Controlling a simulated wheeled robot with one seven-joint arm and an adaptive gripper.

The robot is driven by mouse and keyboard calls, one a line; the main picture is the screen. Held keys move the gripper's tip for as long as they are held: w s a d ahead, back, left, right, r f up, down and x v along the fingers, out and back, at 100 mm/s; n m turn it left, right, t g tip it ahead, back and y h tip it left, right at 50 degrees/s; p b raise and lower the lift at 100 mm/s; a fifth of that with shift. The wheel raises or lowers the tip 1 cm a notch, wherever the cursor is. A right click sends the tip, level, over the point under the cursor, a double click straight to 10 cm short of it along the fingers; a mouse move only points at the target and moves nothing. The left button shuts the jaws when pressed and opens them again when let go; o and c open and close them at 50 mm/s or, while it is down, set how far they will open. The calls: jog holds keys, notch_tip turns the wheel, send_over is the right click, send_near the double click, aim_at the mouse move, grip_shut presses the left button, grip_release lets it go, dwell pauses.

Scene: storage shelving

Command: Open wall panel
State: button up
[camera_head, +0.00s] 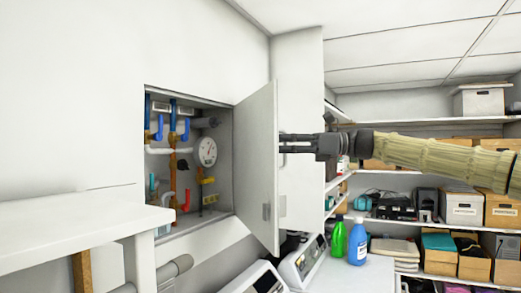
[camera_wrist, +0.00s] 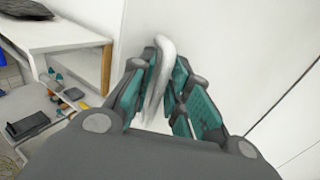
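The wall panel door (camera_head: 256,160) stands swung well out from the wall in the head view, hinged at the right side of the wall box (camera_head: 190,236).
Inside the box are pipes, blue valves and a round gauge (camera_head: 207,151). A white table (camera_head: 75,228) is at lower left. A green bottle (camera_head: 338,238) and a blue bottle (camera_head: 357,243) stand on a white surface below right. Loaded shelves fill the right.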

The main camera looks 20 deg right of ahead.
jog(key=a+b, duration=0.2)
jog(key=a, duration=0.7)
